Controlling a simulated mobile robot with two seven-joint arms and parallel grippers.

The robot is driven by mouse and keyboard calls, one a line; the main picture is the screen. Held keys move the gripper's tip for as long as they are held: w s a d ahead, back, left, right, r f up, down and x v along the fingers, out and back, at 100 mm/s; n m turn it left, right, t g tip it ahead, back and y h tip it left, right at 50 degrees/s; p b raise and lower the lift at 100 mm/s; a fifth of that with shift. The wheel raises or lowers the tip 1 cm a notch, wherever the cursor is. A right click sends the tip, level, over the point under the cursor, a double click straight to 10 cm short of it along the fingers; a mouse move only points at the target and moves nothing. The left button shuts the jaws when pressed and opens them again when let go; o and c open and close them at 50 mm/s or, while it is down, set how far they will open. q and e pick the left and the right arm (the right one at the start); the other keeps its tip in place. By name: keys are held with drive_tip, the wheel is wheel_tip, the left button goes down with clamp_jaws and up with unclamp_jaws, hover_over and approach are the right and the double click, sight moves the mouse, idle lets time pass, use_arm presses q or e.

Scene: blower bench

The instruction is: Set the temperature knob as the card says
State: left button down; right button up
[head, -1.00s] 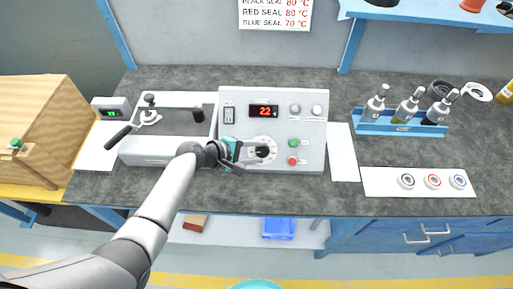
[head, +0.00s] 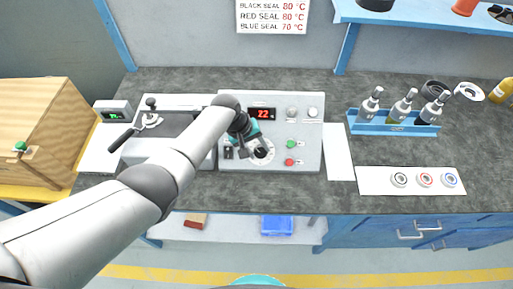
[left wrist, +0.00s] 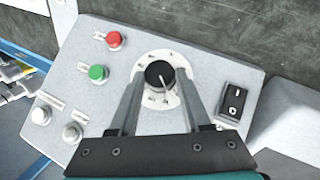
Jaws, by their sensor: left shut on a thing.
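The temperature knob (left wrist: 160,76) is black with a white pointer line, on a white dial on the sloped grey control panel (head: 300,150). My left gripper (head: 257,147) reaches it from the upper left in the head view. In the left wrist view its two fingers (left wrist: 157,84) lie on either side of the knob, shut on it. The panel's red display (head: 264,114) reads 22. My right gripper is not in view.
A green button (left wrist: 97,72), a red button (left wrist: 114,40) and a black rocker switch (left wrist: 235,103) are near the knob. Three seal rings lie on a white sheet (head: 375,181).

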use_arm(q)
drive_tip(key=shift+d+m+g+y, duration=0.15)
drive_tip(key=shift+m+g+y, duration=0.15)
drive_tip(key=shift+m+y, duration=0.45)
drive_tip(key=shift+c, duration=1.8)
unclamp_jaws()
drive_tip(key=shift+r+p, duration=0.3)
drive_tip(key=shift+r, duration=0.3)
drive_tip(key=p+v, duration=0.4)
drive_tip(key=v, duration=1)
